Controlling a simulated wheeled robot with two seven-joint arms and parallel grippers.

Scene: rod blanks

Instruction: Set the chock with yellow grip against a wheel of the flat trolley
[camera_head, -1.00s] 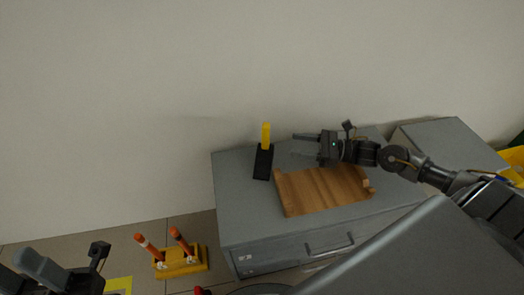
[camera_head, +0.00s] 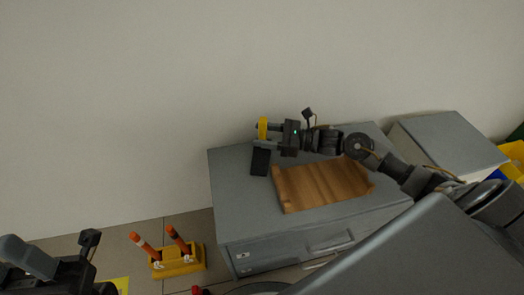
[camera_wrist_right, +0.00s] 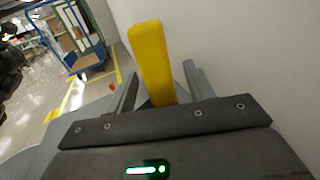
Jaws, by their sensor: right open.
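The chock (camera_head: 260,161) stands on the grey cabinet top, a black base with an upright yellow grip (camera_head: 263,127). My right gripper (camera_head: 264,138) is open, its fingers to either side of the yellow grip. In the right wrist view the grip (camera_wrist_right: 152,60) rises between the two fingers (camera_wrist_right: 160,95), and the base is hidden. My left gripper (camera_head: 35,262) is at the lower left corner, partly cut off; its jaws are not clear. A blue flat trolley (camera_wrist_right: 90,62) with a tall frame stands far off on the floor in the right wrist view.
A wooden tray (camera_head: 322,186) lies on the grey cabinet (camera_head: 230,208), beside the chock. The wall (camera_head: 200,70) is close behind. A yellow holder (camera_head: 180,262) with orange-handled rods stands on the floor to the left. Another grey cabinet (camera_head: 452,138) stands at the right.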

